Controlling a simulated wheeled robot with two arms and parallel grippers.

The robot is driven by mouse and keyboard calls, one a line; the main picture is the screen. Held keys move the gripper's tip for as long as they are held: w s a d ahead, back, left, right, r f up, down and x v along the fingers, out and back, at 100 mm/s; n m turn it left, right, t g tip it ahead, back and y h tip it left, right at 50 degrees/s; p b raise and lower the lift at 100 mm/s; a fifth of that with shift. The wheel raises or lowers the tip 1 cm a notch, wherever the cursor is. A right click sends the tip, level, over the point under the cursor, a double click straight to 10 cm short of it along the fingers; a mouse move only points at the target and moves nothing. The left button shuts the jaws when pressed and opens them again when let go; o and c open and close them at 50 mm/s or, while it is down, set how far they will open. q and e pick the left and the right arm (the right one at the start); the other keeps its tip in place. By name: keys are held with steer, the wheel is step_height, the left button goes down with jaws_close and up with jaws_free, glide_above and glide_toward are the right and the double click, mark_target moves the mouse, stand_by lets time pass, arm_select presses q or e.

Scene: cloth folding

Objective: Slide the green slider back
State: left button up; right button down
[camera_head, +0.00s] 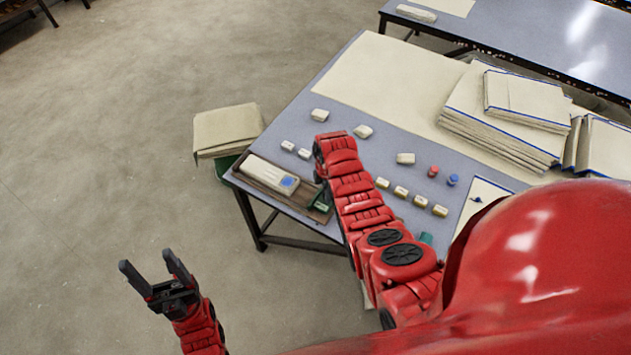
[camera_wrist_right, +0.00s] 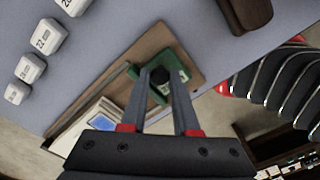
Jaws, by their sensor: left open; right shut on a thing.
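The green slider (camera_head: 321,207) sits at the right end of a brown board (camera_head: 301,201) near the table's corner. In the right wrist view the green slider (camera_wrist_right: 178,62) carries a black knob (camera_wrist_right: 160,83). My right gripper (camera_wrist_right: 160,76) is shut on this knob, with one finger on each side of it. In the head view my red right arm hides the right gripper and part of the slider. My left gripper (camera_head: 148,261) is open and empty, out over the floor and away from the table.
A white device (camera_head: 264,176) with a blue spot lies on the board. Several small white blocks (camera_head: 320,115) and tan blocks (camera_head: 401,192) stand around my right arm. Stacked cloths (camera_head: 500,125) lie at the back right. A bin with folded cloth (camera_head: 226,130) stands left of the table.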

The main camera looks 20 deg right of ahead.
steer(key=shift+s+d, duration=0.3)
steer(key=shift+s, duration=0.05)
steer(key=shift+f, duration=0.1)
steer(key=shift+s+d, duration=0.1)
steer(key=c, duration=1)
jaws_free()
steer(key=o, duration=0.3)
steer(key=shift+o, duration=0.2)
